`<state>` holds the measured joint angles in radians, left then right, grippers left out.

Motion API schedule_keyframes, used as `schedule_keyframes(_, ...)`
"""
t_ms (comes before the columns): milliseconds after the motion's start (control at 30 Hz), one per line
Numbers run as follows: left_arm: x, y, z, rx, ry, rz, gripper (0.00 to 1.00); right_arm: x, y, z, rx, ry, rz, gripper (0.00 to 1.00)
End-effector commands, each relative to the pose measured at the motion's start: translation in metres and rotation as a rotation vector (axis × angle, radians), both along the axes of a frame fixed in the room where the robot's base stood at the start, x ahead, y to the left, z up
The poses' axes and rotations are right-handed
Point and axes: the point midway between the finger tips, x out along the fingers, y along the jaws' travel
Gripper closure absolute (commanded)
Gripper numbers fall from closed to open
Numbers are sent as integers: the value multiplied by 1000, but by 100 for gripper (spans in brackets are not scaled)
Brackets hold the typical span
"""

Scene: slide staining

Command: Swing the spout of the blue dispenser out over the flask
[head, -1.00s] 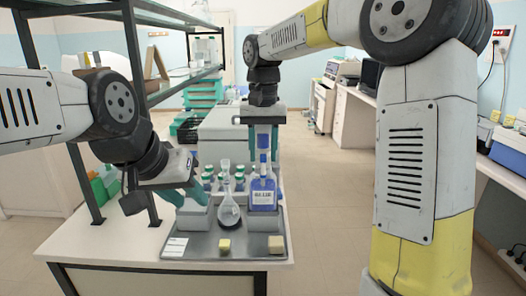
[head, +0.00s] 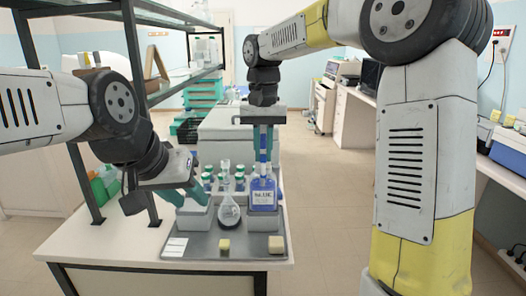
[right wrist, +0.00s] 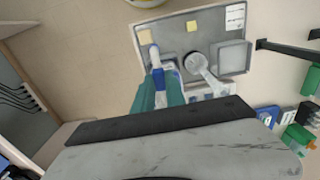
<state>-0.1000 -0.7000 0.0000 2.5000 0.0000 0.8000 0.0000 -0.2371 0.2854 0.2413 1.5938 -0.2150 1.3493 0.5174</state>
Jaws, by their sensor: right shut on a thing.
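The blue dispenser (head: 263,196) is a labelled bottle of blue liquid on the grey tray's right side. My right gripper (head: 263,150) points down above it, shut on the dispenser's top. In the right wrist view the teal fingers (right wrist: 160,92) clasp the head. The white, blue-tipped spout (right wrist: 155,56) reaches toward the tray's front edge, beside the flask and not over it. The flask (head: 229,212), round with an upright neck, stands left of the dispenser; it also shows in the right wrist view (right wrist: 203,70). My left gripper (head: 190,192) hovers left of the flask; its opening is unclear.
The grey tray (head: 205,247) also holds a pale box (head: 194,218) at left, a white card (head: 174,247) and two yellowish blocks at the front. Several green-capped bottles (head: 224,182) stand behind the flask. A shelf post rises at the left.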

Motion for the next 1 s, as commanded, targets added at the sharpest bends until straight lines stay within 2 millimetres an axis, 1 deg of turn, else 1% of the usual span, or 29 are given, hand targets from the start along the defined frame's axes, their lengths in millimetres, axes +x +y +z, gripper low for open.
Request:
schedule_keyframes(767,0,0,0,0,0,0,64,0,0,1,1,-2,-3,100)
schedule_keyframes(1000,0,0,0,0,0,0,64,0,5,1,1,-2,-63,100)
